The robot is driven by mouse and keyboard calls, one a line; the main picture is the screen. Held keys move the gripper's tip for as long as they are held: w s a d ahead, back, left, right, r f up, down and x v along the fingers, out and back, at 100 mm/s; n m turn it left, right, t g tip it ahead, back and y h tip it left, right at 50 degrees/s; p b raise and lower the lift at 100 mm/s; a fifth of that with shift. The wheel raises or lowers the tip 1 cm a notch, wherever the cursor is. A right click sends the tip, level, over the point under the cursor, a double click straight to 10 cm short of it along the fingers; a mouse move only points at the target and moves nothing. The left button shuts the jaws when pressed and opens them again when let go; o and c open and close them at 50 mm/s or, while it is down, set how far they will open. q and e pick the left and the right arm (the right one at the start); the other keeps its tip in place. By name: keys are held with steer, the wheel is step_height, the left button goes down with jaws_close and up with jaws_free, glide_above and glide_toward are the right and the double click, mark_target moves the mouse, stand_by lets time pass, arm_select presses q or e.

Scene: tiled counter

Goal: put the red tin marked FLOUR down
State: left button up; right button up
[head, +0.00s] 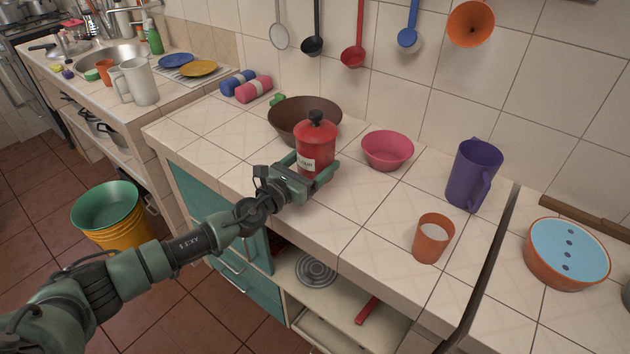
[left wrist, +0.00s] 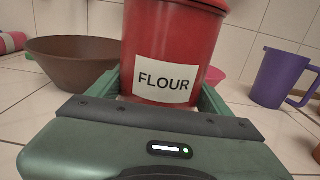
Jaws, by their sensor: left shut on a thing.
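The red tin marked FLOUR (head: 316,147) has a red lid with a black knob and a white label. It is upright in front of the brown bowl, over the tiled counter (head: 225,136). My left gripper (head: 313,176) is shut on the tin, one finger on each side of it. In the left wrist view the tin (left wrist: 171,45) fills the space between the fingers, its label facing the camera. The tin's base is hidden by the gripper, so I cannot tell whether it touches the counter. My right gripper is not in view.
The brown bowl (head: 283,117) stands just behind the tin and a pink bowl (head: 388,152) to its right. A purple pitcher (head: 472,175) and an orange cup (head: 432,240) stand further right. Bare tiles lie between the gripper and the orange cup. Ladles hang on the wall.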

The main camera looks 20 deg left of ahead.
arm_select(q)
step_height(320, 180, down, 4)
steer(key=shift+r+b, duration=0.15)
steer(key=shift+b, duration=1.05)
steer(key=shift+f, duration=0.25)
steer(key=shift+r, duration=0.1)
steer(key=o, duration=1.4)
steer(key=shift+f, duration=0.3)
steer(key=shift+c, duration=0.2)
steer(key=o, duration=0.4)
steer(key=shift+r, duration=0.15)
